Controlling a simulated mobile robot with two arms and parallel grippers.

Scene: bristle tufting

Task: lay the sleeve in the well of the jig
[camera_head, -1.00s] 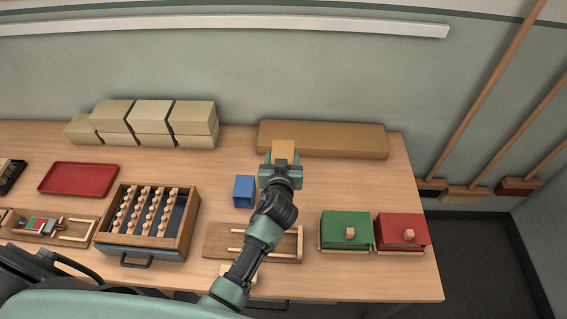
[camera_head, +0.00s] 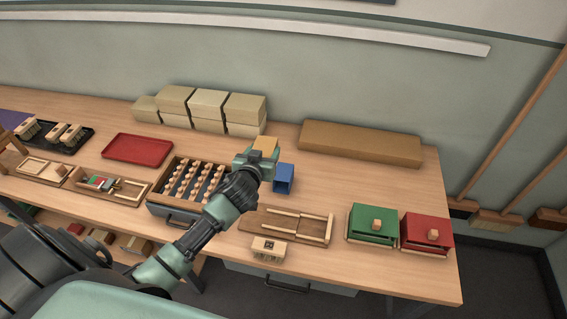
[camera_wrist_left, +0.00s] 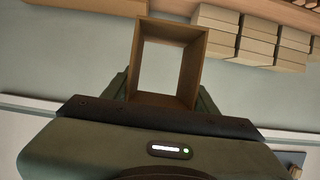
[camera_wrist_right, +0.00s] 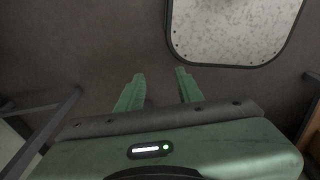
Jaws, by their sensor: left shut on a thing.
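A square hollow tan-brown sleeve (camera_head: 265,146) is in my left gripper (camera_head: 256,158), which is shut on it and holds it above the table, just left of the blue sleeve. In the left wrist view the sleeve (camera_wrist_left: 138,60) shows its open end, with both fingers along its sides. A wooden jig board with pale rails (camera_head: 287,226) lies at the table's front, right of the arm; I cannot tell whether it is the jig meant. My right gripper (camera_wrist_right: 160,74) is open and empty in the right wrist view, away from the table.
A blue hollow sleeve (camera_head: 284,179) stands behind the railed board, and a brush (camera_head: 268,248) is at its front. Green (camera_head: 373,224) and red (camera_head: 427,232) boxes stand right. A red tray (camera_head: 137,149) lies left.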

